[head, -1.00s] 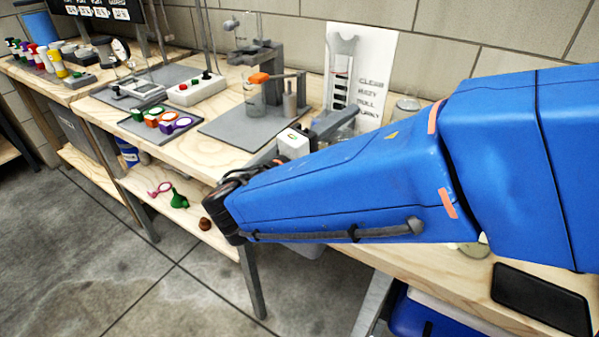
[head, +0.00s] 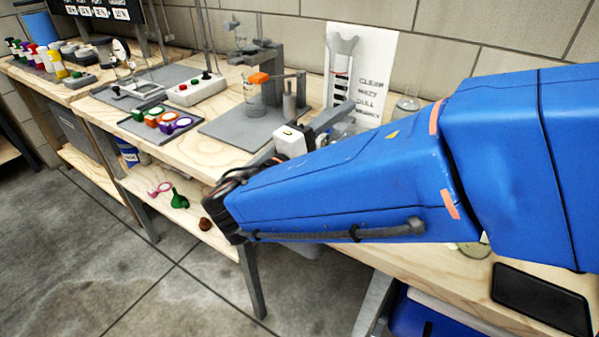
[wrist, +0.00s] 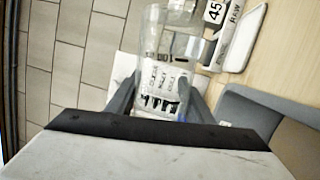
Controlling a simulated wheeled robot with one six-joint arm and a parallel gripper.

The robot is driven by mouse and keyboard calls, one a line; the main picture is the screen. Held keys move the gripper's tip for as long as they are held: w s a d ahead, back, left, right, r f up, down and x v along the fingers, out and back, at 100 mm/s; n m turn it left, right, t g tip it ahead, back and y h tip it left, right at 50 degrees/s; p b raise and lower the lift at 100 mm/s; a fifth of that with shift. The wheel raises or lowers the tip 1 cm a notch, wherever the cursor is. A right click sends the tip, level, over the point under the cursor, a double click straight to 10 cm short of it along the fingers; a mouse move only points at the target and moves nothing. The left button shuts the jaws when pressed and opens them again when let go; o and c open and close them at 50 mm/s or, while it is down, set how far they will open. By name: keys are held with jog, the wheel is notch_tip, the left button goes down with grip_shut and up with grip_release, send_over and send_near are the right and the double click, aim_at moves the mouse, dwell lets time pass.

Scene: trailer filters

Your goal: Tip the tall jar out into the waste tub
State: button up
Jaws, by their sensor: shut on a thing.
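My gripper (wrist: 160,100) is shut on a clear glass jar (wrist: 168,45), with one finger on each side of it. In the head view my gripper (head: 333,118) is at the bench's back, in front of the white card, and my blue arm hides much of it. The jar is see-through; the card's lettering and dark bars show through it in the wrist view. Its contents and exact tilt are hard to tell. A pale edge (head: 308,250) shows under my arm below the bench; I cannot tell whether it is the waste tub.
The white card (head: 375,75) stands against the block wall. A stand with a beaker (head: 254,100) is left of my gripper. A small flask (head: 408,100) stands to the right. A black slab (head: 540,298) lies at the bench's right front. A lower shelf holds a green funnel (head: 179,200).

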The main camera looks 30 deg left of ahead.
jog(key=shift+a+f+n+y, duration=0.3)
jog(key=shift+a+n, duration=0.05)
jog(key=shift+n, duration=0.65)
dwell(0.3)
jog(key=shift+w+a+r+n+t+y+b, duration=0.1)
jog(key=shift+a+r+n+t+y+b, duration=0.25)
jog(key=shift+n, duration=0.65)
jog(key=shift+w+a+r+n+t+y+b, duration=0.15)
jog(key=shift+a+r+n, duration=0.15)
jog(key=shift+a+n, duration=0.5)
dwell(1.0)
jog(key=shift+a+f+n+y, duration=0.15)
jog(key=shift+f+n, duration=0.1)
jog(key=shift+n, duration=0.4)
jog(key=shift+a+f+n+y, duration=0.15)
jog(key=shift+f+n, duration=0.1)
jog(key=shift+n, duration=0.4)
dwell(0.9)
jog(key=shift+s+d+r+m+h, duration=0.1)
jog(key=shift+d+m+h, duration=0.35)
jog(key=shift+m, duration=0.65)
jog(key=shift+s+d+r+m+h, duration=0.1)
jog(key=shift+d+m+h, duration=0.15)
jog(key=shift+d+m, duration=0.6)
jog(key=shift+a+m, duration=0.2)
jog(key=shift+m, duration=0.15)
